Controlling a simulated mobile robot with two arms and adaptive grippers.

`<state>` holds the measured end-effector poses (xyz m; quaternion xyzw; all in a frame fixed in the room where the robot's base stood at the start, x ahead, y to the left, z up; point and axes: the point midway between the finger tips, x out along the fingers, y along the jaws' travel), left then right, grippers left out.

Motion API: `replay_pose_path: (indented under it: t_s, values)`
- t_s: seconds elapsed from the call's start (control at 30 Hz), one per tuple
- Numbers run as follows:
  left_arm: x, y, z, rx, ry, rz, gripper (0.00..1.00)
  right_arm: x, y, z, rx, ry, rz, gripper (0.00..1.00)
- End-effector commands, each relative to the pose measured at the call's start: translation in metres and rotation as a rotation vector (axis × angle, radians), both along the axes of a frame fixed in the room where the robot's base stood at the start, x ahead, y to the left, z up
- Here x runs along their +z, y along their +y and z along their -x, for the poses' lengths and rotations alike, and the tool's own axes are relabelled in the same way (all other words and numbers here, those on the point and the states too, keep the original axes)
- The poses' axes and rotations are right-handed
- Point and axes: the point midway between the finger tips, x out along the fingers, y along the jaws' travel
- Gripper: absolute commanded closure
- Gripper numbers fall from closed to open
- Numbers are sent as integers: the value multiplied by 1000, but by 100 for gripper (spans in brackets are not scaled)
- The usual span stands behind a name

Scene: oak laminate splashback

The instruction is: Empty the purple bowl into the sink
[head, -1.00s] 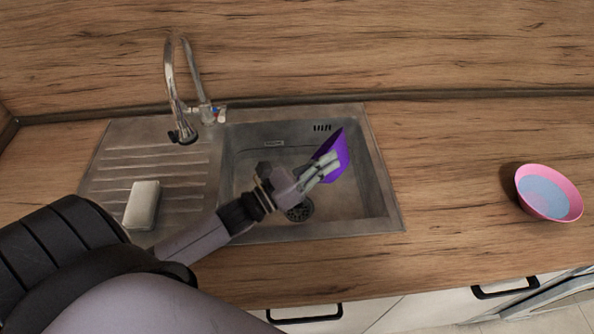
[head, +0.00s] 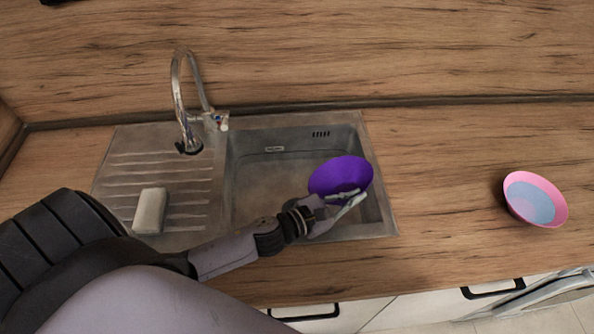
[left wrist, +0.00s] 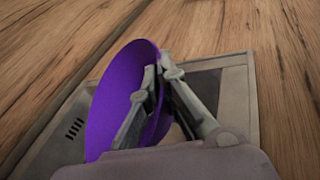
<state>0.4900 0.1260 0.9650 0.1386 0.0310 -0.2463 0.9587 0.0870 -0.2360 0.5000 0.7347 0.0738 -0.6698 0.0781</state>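The purple bowl (head: 341,174) is held over the right part of the sink basin (head: 262,180). It shows as a wide, plain purple oval in the head view, and I see no contents in it. My left gripper (head: 349,201) is at the bowl's near side. In the left wrist view the bowl (left wrist: 110,100) is tilted, and the fingers of my left gripper (left wrist: 158,82) are closed on its rim. The basin's drain is hidden in the head view. My right gripper is not in view.
A pink bowl (head: 512,183) with a light blue inside stands on the counter to the right. A pale block (head: 150,210) lies on the drainboard (head: 190,178). The tap (head: 180,95) rises behind the sink. Counter between sink and pink bowl is clear.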

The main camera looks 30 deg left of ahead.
Motion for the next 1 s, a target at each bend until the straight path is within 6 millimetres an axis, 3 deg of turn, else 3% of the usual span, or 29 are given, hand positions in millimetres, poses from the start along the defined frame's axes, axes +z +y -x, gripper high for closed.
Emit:
replay_pose_path:
  t_s: [0.33, 0.6, 1.0]
  values:
    - [-12, -33, -1, 0, 6, -253, 100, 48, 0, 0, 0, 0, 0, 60]
    - [-11, -44, -2, 2, 9, -371, 100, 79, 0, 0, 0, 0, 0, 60]
    - [-14, -50, -1, 2, 10, -437, 100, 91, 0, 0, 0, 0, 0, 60]
